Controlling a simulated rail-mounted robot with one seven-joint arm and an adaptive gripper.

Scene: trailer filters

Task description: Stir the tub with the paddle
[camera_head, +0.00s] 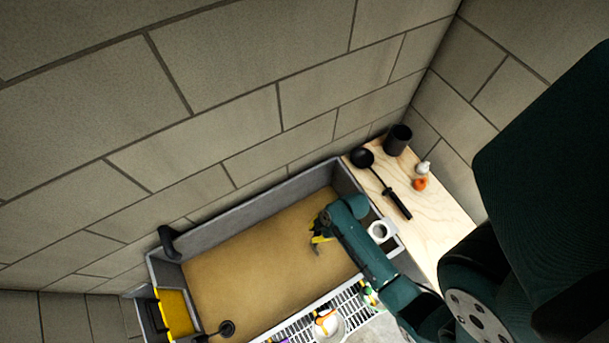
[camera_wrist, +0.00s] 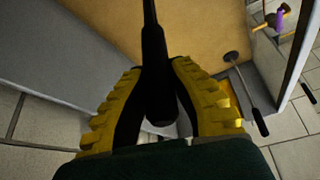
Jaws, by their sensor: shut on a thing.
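The tub (camera_head: 265,197) is a large grey basin with a flat tan-brown surface (camera_head: 240,255) inside. My gripper (camera_head: 318,242) with yellow fingers is over the right-hand part of that surface. In the wrist view, my gripper (camera_wrist: 155,75) is shut on the black handle of a long tool, which I take to be the paddle (camera_wrist: 153,50). Its thin shaft runs away toward the tan surface and leaves the top of the frame. Its far end is out of view, so I cannot tell whether it touches the surface.
A wooden top (camera_head: 440,228) at the right bears a black ladle (camera_head: 385,185), a dark cup (camera_head: 398,140) and small white and orange items. A white rack (camera_head: 340,310) runs along the tub's near edge. A yellow bin (camera_head: 175,312) and another round-ended tool (camera_head: 226,328) are lower left.

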